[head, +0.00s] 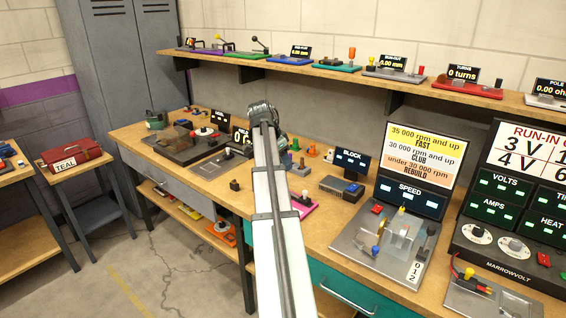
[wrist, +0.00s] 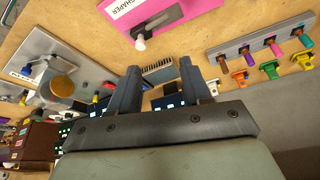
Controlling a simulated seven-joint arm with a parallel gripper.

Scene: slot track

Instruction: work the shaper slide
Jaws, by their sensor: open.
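The shaper is a pink plate (wrist: 172,15) with a label strip reading "SHAPER". It lies at the top of the wrist view, with a white knob (wrist: 139,43) at its near edge. In the head view the pink plate (head: 305,210) shows just right of my arm, partly hidden by it. My gripper (wrist: 159,67) is open, its two dark fingers apart. In the head view my gripper is hidden behind my arm.
A grey ribbed block (wrist: 158,70) shows between my fingers. A rack with several coloured pegs (wrist: 262,40) is at the right of the wrist view. The block device (head: 341,188) and speed panel (head: 385,240) stand right of the plate. Bare wood surrounds the plate.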

